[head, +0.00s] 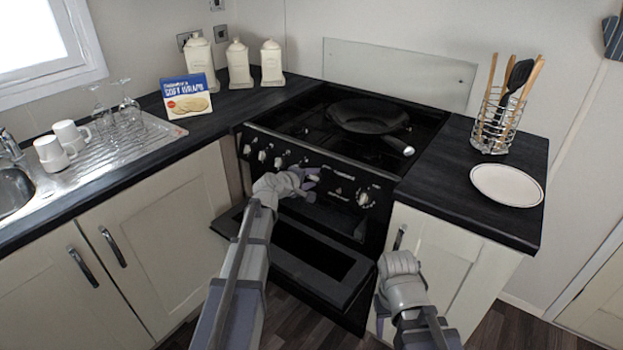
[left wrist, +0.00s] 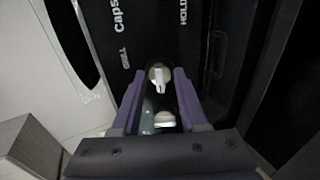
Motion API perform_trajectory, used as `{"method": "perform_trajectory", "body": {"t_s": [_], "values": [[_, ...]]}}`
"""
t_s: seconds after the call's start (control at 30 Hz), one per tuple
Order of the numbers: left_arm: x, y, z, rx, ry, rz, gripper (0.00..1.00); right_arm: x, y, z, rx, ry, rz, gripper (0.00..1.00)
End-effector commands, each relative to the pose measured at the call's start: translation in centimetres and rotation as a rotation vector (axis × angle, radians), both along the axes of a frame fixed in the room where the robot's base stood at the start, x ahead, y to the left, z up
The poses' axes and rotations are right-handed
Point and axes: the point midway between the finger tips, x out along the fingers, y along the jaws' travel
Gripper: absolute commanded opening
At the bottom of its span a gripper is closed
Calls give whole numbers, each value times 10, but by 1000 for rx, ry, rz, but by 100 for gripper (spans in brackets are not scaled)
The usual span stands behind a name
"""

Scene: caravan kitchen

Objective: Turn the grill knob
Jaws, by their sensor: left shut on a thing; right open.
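The black cooker's control panel (head: 335,179) carries a row of silver knobs (head: 262,156) at its left and another knob (head: 364,198) at its right. My left gripper (head: 312,182) is at the middle of this panel and hides part of it. In the left wrist view its two purple fingers (left wrist: 158,82) are shut on a silver knob (left wrist: 159,74) with a pale raised grip, beside the word GRILL. A second knob (left wrist: 165,119) shows nearer the palm, between the fingers. My right gripper (head: 380,308) is open and low, in front of the right cabinet, touching nothing that I can see.
A cooker door (head: 300,262) hangs open below the panel. A black frying pan (head: 368,117) sits on the hob, its handle towards the front right. A utensil holder (head: 495,125) and white plate (head: 507,185) stand on the right worktop. A wraps box (head: 187,98) stands left.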

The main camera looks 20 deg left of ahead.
Motion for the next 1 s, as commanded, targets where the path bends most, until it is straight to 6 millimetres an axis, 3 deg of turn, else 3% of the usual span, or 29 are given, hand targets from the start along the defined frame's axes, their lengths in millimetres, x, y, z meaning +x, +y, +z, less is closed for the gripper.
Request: {"method": "perform_trajectory", "body": {"t_s": [0.47, 0.5, 0.73, 1.0], "values": [[0, 0, 0, -8, 5, 4, 0, 0, 0, 0, 0, 0, 0, 50], [0, 0, 0, -8, 5, 4, 46, 0, 0, 0, 0, 0, 0, 50], [0, 0, 0, -8, 4, 4, 72, 0, 0, 0, 0, 0, 0, 50], [-1, 0, 0, -8, 4, 4, 72, 0, 0, 1, 0, 0, 0, 50]]}}
